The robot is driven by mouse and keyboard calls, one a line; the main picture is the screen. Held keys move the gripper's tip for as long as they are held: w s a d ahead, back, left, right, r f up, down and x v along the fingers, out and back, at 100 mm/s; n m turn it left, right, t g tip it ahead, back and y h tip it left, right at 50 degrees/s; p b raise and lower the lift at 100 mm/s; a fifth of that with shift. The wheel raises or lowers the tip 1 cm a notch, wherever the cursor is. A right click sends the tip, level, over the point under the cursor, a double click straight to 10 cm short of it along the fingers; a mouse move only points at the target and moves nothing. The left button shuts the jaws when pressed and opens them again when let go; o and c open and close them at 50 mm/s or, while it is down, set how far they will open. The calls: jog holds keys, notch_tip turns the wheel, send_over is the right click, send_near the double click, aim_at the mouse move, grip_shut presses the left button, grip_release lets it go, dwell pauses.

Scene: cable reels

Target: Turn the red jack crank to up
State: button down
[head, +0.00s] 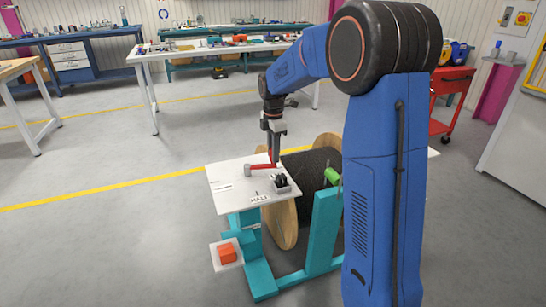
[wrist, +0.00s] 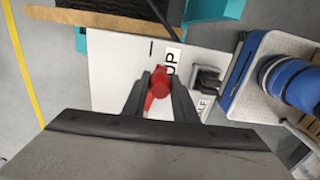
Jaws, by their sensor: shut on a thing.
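The red jack crank (head: 261,167) sits on the white panel (head: 222,182) on top of the teal stand. Its arm lies across the panel, and its knob end is at my gripper (head: 273,155). In the wrist view the jaws are shut around the round red knob (wrist: 160,80), with the crank arm running down between the fingers. The UP label (wrist: 172,63) lies just beside the knob. A HALF label (head: 260,198) is at the panel's near edge. Part of the crank arm and its pivot are hidden by my gripper in the wrist view.
A dark clamp-like block (head: 283,183) stands on the panel near the HALF label. The cable reel (head: 285,226) with wooden flanges stands beside the panel in the teal frame (head: 323,232). An orange block (head: 227,253) sits on a low plate. Floor to the left is clear.

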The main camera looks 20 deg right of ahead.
jog(key=shift+w+d+r+n, duration=0.1)
jog(key=shift+w+d+n, duration=0.05)
jog(key=shift+w+n, duration=1.2)
jog(key=c, duration=1.4)
grip_release()
jog(key=shift+c, duration=0.2)
notch_tip(320, 180, up, 17)
jog(key=shift+r, duration=0.2)
